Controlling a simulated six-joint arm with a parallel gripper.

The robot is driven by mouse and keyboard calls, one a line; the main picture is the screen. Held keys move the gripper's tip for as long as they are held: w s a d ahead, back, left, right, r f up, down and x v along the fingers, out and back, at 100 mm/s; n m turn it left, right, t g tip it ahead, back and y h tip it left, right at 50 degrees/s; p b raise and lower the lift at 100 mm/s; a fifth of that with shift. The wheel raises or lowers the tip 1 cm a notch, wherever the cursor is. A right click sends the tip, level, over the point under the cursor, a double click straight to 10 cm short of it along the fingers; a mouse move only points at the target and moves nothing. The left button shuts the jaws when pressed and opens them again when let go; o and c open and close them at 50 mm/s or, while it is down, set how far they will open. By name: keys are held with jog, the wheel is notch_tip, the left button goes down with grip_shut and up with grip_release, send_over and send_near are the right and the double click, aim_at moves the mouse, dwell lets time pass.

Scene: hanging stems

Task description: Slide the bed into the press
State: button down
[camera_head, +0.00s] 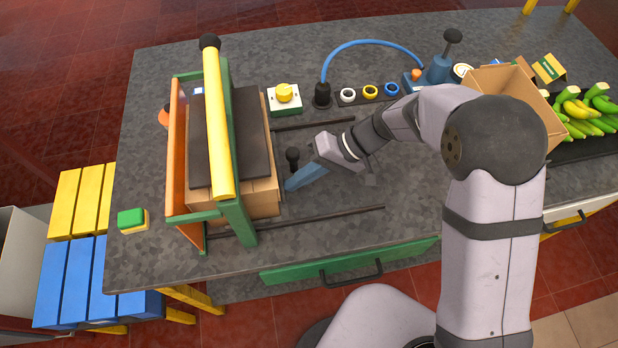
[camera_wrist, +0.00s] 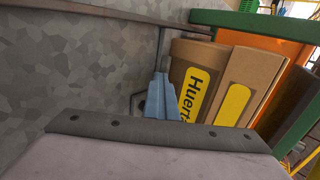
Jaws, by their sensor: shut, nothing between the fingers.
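The press (camera_head: 238,215) stands at the left of the worktop, with a green and orange frame, a yellow bar (camera_head: 214,120) across its top and a dark plate (camera_head: 250,130) under the bar. Brown cartons (camera_head: 262,198) sit inside the frame beneath the plate; they hide most of the bed, whose surface I cannot make out. A black knob (camera_head: 292,154) stands just right of the cartons. My gripper (camera_head: 290,186), with blue fingers, is shut and empty, low beside the cartons' right side. In the wrist view its fingers (camera_wrist: 160,97) are close to a carton with a yellow label (camera_wrist: 193,95); contact is unclear.
Two dark rails (camera_head: 335,214) run right from the press along the worktop. Behind are a yellow-knobbed switch box (camera_head: 284,98), a blue hose (camera_head: 370,43) and several rings. An open carton (camera_head: 500,85) and bananas (camera_head: 585,112) lie right. A green button (camera_head: 131,218) sits left.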

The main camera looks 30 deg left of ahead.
jog(key=shift+s+f, duration=0.1)
jog(key=shift+s, duration=0.05)
jog(key=shift+w+d, duration=0.3)
jog(key=shift+w, duration=0.1)
jog(key=w+d, duration=0.1)
jog(key=w+d+b, duration=0.1)
jog(key=w, duration=0.1)
jog(key=shift+d+r, duration=0.35)
jog(key=shift+d, duration=0.05)
jog(key=b+v, duration=0.1)
jog(key=v, duration=0.6)
jog(key=shift+w+d+r+b, duration=0.1)
jog(key=shift+b, duration=0.2)
jog(key=shift+v, duration=0.9)
